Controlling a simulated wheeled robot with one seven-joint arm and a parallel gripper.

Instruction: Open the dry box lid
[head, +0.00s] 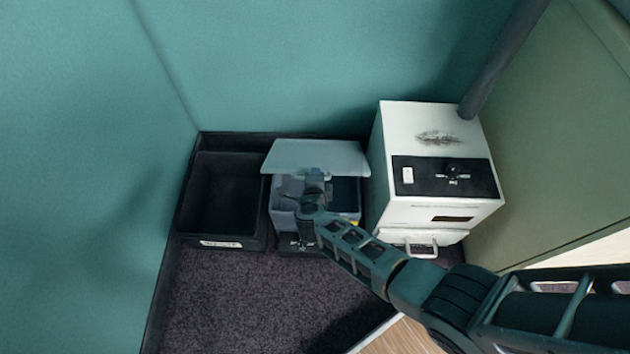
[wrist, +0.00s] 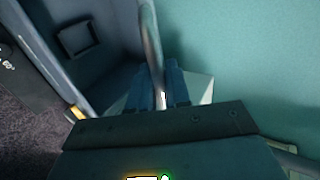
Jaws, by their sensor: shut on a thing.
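The dry box (head: 346,196) stands in the middle of the head view. Its grey-blue lid (head: 315,155) is raised and leans up toward the back wall, so part of the dark inside shows. My gripper (head: 314,186) is at the lid's front edge and hides part of the box. In the wrist view my gripper (wrist: 163,88) is shut on the lid (wrist: 150,45), which is seen nearly edge-on between the fingers. The box's open inside (wrist: 85,40) shows to the left there. The lid's hinge is not clearly visible.
An empty-looking black bin (head: 222,205) stands left of the box. A white machine (head: 430,150) with a black panel stands close on its right. A teal wall (head: 300,65) rises behind. The dark carpeted surface (head: 255,300) in front is clear.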

